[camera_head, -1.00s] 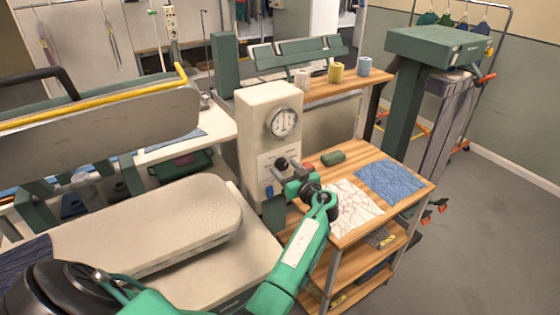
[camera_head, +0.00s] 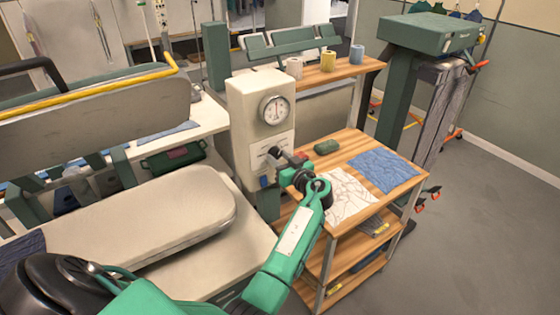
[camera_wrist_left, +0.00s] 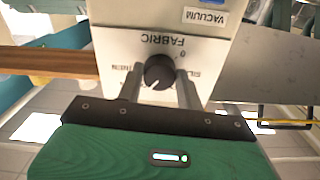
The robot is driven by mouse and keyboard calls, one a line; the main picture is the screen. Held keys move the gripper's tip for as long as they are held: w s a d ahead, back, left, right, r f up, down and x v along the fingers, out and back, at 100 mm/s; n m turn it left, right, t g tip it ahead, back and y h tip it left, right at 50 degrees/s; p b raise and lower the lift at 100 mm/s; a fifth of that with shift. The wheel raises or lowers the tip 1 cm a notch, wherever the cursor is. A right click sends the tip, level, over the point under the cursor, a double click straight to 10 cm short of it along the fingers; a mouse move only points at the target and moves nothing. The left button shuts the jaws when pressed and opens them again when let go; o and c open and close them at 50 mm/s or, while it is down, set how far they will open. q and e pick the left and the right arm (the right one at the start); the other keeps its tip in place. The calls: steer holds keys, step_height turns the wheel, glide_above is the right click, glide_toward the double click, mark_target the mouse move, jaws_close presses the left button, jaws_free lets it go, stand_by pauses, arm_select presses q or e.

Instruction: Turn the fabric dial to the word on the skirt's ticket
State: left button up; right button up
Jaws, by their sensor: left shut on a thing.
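The fabric dial is a black round knob (camera_wrist_left: 159,72) on the white front panel of a cream control box (camera_head: 259,110). The wrist view shows it upside down under the word FABRIC, with partly covered words on both sides. My left gripper (camera_wrist_left: 161,88) is shut on the dial, one grey finger on each side. In the head view, my left gripper (camera_head: 279,157) reaches the box from the lower right. Which dial word is selected is too small to tell. I cannot make out a skirt's ticket in either view. My right gripper is not in view.
A wooden trolley (camera_head: 351,144) holds a white patterned cloth (camera_head: 347,196), a blue cloth (camera_head: 384,171) and a green block (camera_head: 326,146). A padded pressing board (camera_head: 130,219) lies left.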

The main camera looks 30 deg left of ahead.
arm_select(q)
steer(key=shift+f+m+b, duration=0.2)
steer(key=shift+m+b, duration=0.9)
steer(key=shift+b, duration=0.05)
steer(key=shift+r+m+b, duration=0.1)
steer(key=shift+m+b, duration=0.45)
steer(key=shift+m, duration=0.35)
steer(key=m+b, duration=0.1)
steer(key=m, duration=0.1)
steer(key=shift+r+m, duration=0.1)
steer(key=shift+m, duration=0.2)
steer(key=shift+s+m, duration=0.1)
steer(key=shift+m, duration=1.4)
steer(key=shift+r, duration=0.1)
steer(key=o, duration=1)
